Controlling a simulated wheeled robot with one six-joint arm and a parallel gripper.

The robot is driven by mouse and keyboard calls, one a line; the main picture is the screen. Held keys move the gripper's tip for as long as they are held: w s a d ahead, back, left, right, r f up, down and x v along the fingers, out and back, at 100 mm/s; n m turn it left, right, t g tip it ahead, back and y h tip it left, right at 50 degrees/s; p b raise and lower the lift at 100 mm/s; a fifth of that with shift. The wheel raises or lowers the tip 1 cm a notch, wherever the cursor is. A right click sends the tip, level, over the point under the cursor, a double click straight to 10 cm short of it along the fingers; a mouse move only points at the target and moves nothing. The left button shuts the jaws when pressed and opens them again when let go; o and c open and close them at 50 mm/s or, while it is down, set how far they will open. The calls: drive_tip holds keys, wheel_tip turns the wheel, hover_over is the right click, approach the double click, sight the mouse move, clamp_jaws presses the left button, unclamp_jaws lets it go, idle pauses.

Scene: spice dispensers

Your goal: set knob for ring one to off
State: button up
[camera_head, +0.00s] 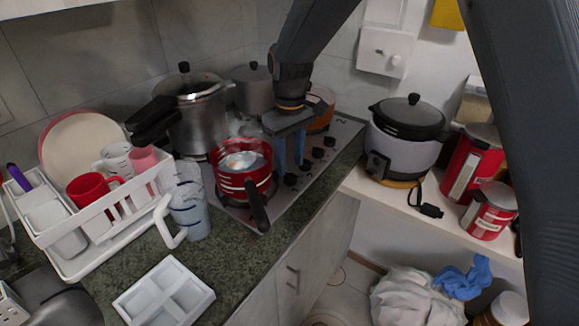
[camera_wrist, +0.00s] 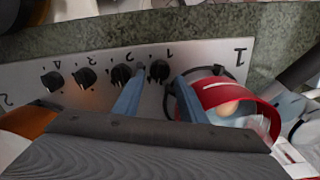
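The hob panel (camera_wrist: 210,55) carries a row of black knobs. The knob beside the printed "1" (camera_wrist: 159,71) is the ring one knob; its pointer direction is too small to read. My gripper (camera_wrist: 160,76) is open, with one blue finger on each side of this knob; I cannot tell whether they touch it. In the head view, my gripper (camera_head: 290,166) points down over the near end of the knob row, and the nearest knob (camera_head: 290,180) shows just below the fingertips. The knobs marked "2" (camera_wrist: 121,75), "3" (camera_wrist: 84,78) and "4" (camera_wrist: 52,80) are beside it.
A red pan (camera_head: 242,170) stands on the hob close to my fingers, its black handle (camera_head: 257,206) reaching over the front edge. A pressure cooker (camera_head: 197,115) and an orange pot (camera_head: 320,110) stand behind. A dish rack (camera_head: 98,232) and blue cups (camera_head: 190,212) are left.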

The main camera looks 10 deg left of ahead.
sight(290, 173)
drive_tip(key=shift+f+p, duration=0.35)
drive_tip(key=shift+f, duration=1.3)
drive_tip(key=c, duration=0.8)
drive_tip(key=shift+n+b, duration=0.3)
drive_tip(key=shift+n, duration=1.2)
drive_tip(key=o, duration=0.8)
drive_tip(key=shift+r, duration=0.1)
